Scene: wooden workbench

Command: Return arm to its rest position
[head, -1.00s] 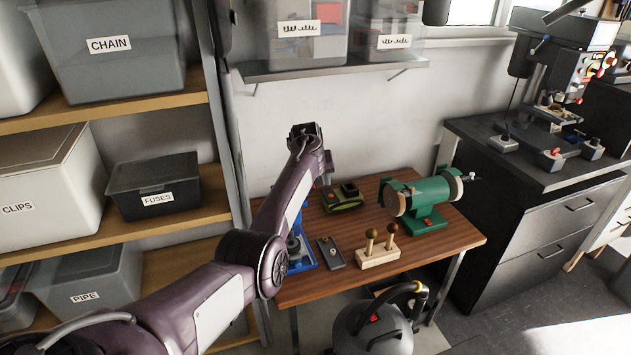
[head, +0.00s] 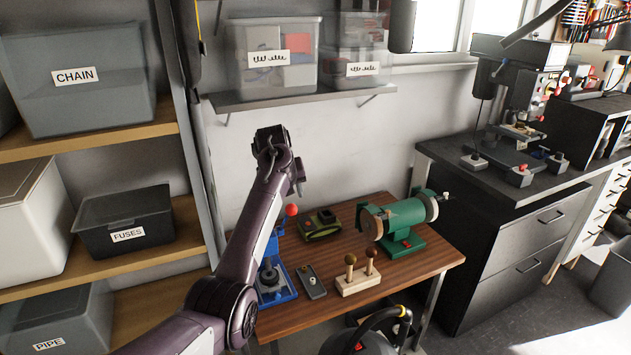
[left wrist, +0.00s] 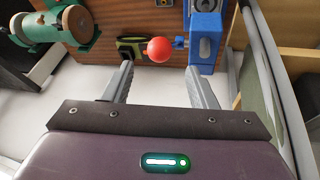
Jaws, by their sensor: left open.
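My left arm (head: 250,215) is raised over the left end of the workbench (head: 415,268). Its gripper (head: 298,186) hangs above the blue lever press (head: 275,284), with a red ball knob (head: 291,210) showing just below. In the left wrist view the two fingers (left wrist: 158,72) are spread, with nothing held. The red ball (left wrist: 159,49) shows beyond them, apart from the fingers, with the blue press (left wrist: 205,28) to its right. My right gripper is in neither view.
A green grinder (head: 402,215), a green-and-black device (head: 319,225), a wooden block with two knobs (head: 358,283) and a grey switch box (head: 311,282) stand on the bench. A wall shelf (head: 300,98) with clear bins is above; shelving with grey boxes (head: 127,220) stands left.

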